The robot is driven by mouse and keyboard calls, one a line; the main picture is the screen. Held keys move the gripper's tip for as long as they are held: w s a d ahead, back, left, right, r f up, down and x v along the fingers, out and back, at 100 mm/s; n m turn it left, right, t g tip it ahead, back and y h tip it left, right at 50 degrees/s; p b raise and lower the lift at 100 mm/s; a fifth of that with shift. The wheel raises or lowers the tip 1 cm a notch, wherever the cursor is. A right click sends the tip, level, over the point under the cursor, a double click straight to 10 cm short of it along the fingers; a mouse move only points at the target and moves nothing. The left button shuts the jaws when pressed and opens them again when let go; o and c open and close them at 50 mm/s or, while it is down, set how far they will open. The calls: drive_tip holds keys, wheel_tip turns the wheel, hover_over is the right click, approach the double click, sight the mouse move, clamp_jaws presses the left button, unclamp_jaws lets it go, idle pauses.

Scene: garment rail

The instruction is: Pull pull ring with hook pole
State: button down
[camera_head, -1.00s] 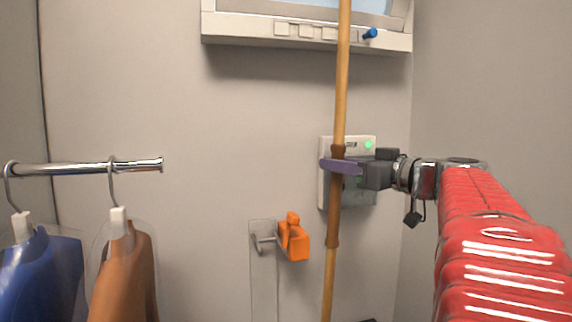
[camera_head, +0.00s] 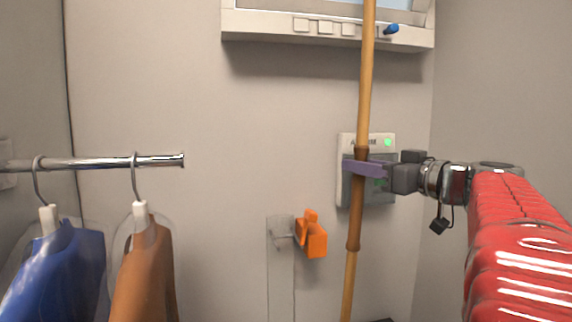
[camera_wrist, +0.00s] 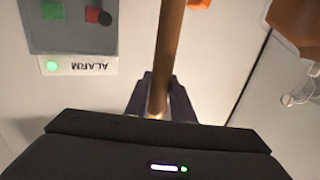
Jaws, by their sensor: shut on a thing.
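The hook pole (camera_head: 365,90) is a long wooden pole with a brown grip section. It stands nearly upright and runs out of the top and bottom of the head view, so its hook end is hidden. My gripper (camera_head: 362,168) is shut on the pole's brown section, in front of the alarm panel. In the wrist view the pole (camera_wrist: 169,50) lies between the two purple fingers of my gripper (camera_wrist: 158,100). The pull ring cannot be seen in either view.
A window (camera_head: 330,28) with a blue knob is above. An alarm panel (camera_head: 346,148) with a green light is on the wall behind the pole. An orange clip (camera_head: 315,238) is on a clear wall holder. A rail (camera_head: 110,161) with blue and brown garments is at left.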

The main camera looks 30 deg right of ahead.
drive_tip(key=shift+s+a+f, duration=0.15)
drive_tip(key=shift+s+f, duration=0.05)
drive_tip(key=shift+s, duration=0.35)
drive_tip(key=shift+s+a+f, duration=0.15)
drive_tip(key=shift+s+f, duration=0.05)
drive_tip(key=shift+s, duration=0.3)
drive_tip(key=shift+s+a+f, duration=0.15)
drive_tip(key=shift+s+f, duration=0.05)
drive_tip(key=shift+s, duration=0.35)
idle(0.6)
drive_tip(key=shift+s, duration=0.1)
